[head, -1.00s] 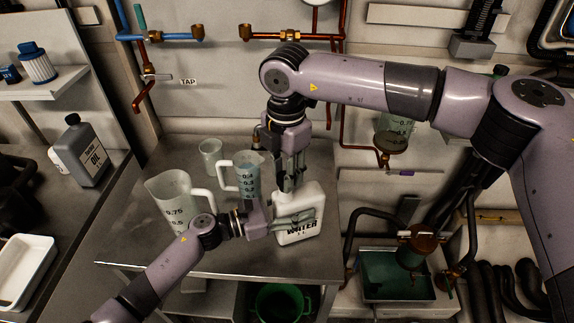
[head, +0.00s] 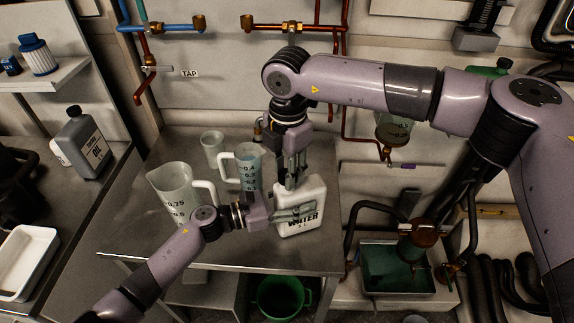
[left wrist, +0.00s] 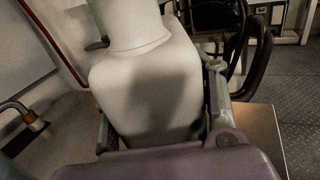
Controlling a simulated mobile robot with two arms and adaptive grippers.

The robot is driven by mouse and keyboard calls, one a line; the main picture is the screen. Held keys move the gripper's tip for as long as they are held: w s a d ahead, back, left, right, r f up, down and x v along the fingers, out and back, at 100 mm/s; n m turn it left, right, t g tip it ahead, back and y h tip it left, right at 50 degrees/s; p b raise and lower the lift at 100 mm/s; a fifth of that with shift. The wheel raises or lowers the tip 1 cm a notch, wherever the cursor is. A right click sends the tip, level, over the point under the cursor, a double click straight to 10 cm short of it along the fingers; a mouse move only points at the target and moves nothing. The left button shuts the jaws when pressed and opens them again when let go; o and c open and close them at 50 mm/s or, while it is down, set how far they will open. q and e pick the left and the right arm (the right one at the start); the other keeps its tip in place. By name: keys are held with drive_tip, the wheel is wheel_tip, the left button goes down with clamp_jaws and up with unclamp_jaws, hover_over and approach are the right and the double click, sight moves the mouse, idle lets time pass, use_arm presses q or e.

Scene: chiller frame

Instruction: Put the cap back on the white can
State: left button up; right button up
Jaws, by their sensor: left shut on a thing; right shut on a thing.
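The white can (head: 315,194), printed WATER, stands upright at the right side of the metal bench. My left gripper (head: 295,212) is shut on the can's body from the left. The left wrist view shows the can's pale body (left wrist: 150,90) between the two fingers, with a round pale part rising at its top. My right gripper (head: 291,180) points straight down over the top of the can, fingers close together. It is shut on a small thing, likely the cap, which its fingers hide. Whether that thing touches the can's mouth cannot be seen.
A large measuring jug (head: 172,180), a smaller jug (head: 248,160) and a beaker (head: 212,143) stand left of the can. A grey oil bottle (head: 82,140) is on the left counter. A green bucket (head: 281,299) sits under the bench. Copper pipes run behind.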

drive_tip(key=shift+f, duration=0.55)
idle(0.4)
drive_tip(key=m, duration=0.9)
drive_tip(key=shift+m, duration=0.4)
drive_tip(key=o, duration=0.7)
drive_tip(key=shift+r, duration=0.1)
